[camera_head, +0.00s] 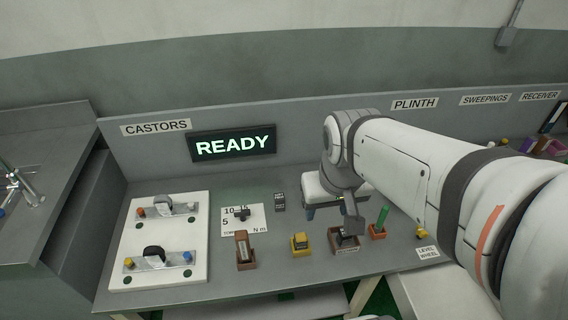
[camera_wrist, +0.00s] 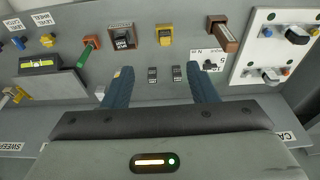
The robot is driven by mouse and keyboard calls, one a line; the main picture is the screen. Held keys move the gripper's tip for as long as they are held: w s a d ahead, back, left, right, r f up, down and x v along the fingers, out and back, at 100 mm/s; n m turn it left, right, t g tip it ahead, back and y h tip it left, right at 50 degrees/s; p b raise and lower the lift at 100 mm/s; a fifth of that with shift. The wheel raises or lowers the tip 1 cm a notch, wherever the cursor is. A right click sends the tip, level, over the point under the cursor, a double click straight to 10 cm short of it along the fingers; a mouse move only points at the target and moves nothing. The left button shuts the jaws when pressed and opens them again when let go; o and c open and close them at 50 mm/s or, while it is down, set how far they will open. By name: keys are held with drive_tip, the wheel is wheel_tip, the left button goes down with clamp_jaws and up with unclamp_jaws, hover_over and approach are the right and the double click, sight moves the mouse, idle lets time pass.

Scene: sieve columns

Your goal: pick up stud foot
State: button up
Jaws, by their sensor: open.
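My gripper (camera_wrist: 165,80) is open and empty, with two blue fingers pointing down over the bench; in the head view its fingers (camera_head: 326,212) are partly hidden behind my arm. At the upper left of the wrist view, a small label (camera_wrist: 12,24) seems to read stud foot. A small blue-grey part (camera_wrist: 18,43), probably the stud foot, stands beside it, well left of my fingers. It is too small to make out clearly. In the head view I cannot make it out; my arm covers that area.
A yellow-topped part (camera_head: 421,234) stands by the level wheel label (camera_head: 427,252). Nearby are a green-handled tool (camera_head: 383,215), a yellow block (camera_head: 300,241) and a brown block (camera_head: 242,245) in holders. A white castor board (camera_head: 135,215) lies left. Small dark blocks (camera_wrist: 152,74) lie between my fingers.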

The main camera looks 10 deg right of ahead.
sight(301, 237)
drive_tip(key=shift+o, duration=0.5)
drive_tip(key=w+f+b, duration=0.4)
drive_tip(key=f+b, duration=0.2)
drive_tip(key=f, duration=0.2)
drive_tip(key=w+f+g+b, duration=0.1)
drive_tip(key=w+f+b, duration=0.3)
drive_tip(key=f+b, duration=0.3)
drive_tip(key=w+a+f+g+b, duration=0.1)
drive_tip(key=w+f+b, duration=0.4)
drive_tip(key=f+b, duration=0.2)
wheel_tip(301, 237, down, 2)
drive_tip(key=shift+f, duration=0.1)
drive_tip(key=f+b, duration=0.3)
drive_tip(key=f, duration=0.4)
drive_tip(key=shift+w+f, duration=0.2)
drive_tip(key=c, duration=1.1)
